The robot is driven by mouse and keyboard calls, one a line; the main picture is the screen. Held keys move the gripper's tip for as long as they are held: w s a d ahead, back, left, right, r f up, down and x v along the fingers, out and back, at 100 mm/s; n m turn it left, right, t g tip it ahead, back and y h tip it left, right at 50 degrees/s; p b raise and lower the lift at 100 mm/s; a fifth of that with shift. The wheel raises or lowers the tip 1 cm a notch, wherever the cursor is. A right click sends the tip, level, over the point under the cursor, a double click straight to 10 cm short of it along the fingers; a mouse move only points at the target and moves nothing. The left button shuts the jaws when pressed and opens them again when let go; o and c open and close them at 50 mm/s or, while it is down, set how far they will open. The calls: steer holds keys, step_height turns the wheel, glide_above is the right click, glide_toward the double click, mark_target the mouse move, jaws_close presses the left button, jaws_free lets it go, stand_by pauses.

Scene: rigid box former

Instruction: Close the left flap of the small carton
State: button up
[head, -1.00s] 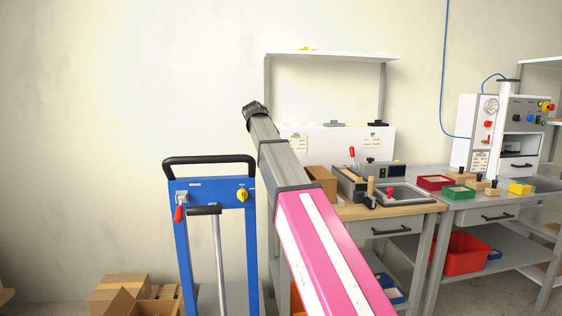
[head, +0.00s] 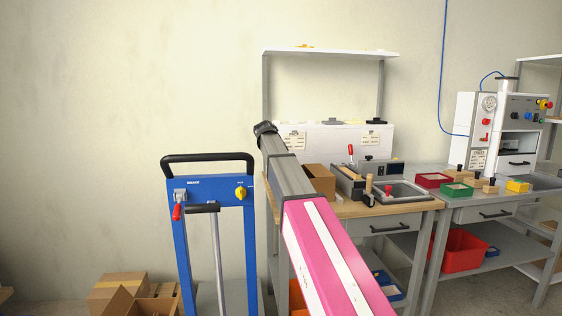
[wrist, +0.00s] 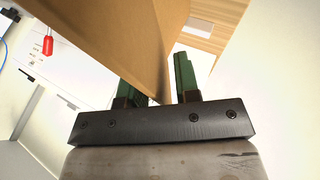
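The small carton (head: 319,181) is a brown cardboard box on the left end of the wooden bench, partly hidden by my arm in the head view. In the wrist view a large brown cardboard panel (wrist: 105,35) fills the upper left, and its lower corner reaches down between my fingers. I cannot tell which flap or side it is. My gripper (wrist: 158,84) has two green fingers spread apart, with a gap beside the panel's corner. The left finger is partly covered by the panel. My gripper is hidden in the head view.
The wooden bench (head: 392,208) holds a fixture with a red-handled lever (head: 350,152) right of the carton. A blue frame (head: 187,240) stands left of my arm. Red and green trays lie farther right. Open cartons (head: 118,288) sit on the floor at lower left.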

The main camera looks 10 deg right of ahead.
jaws_close()
steer(key=shift+d, duration=0.1)
